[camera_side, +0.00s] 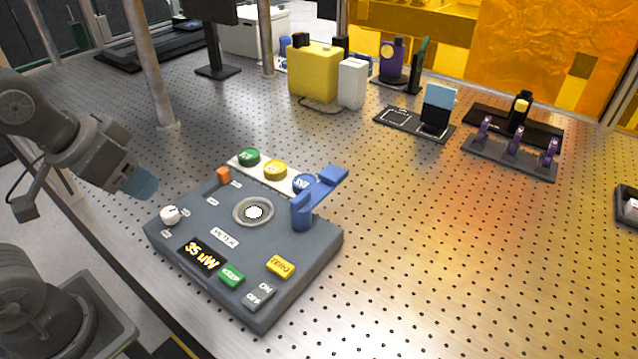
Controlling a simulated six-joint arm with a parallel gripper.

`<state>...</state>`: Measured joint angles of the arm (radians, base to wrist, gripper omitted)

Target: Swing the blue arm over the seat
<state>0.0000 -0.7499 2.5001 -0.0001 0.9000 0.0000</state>
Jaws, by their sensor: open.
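The blue arm (328,185) sits on a blue post at the right edge of a dark grey meter box (215,212). It points up and to the right, away from the seat. The seat (254,212) is a round grey ring with a bright white centre in the box's top, and it is uncovered. My gripper (143,186) is at the left, above and beside the box's left corner, apart from the blue arm. I see nothing between the fingers.
A metal post (150,70) rises behind my gripper.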

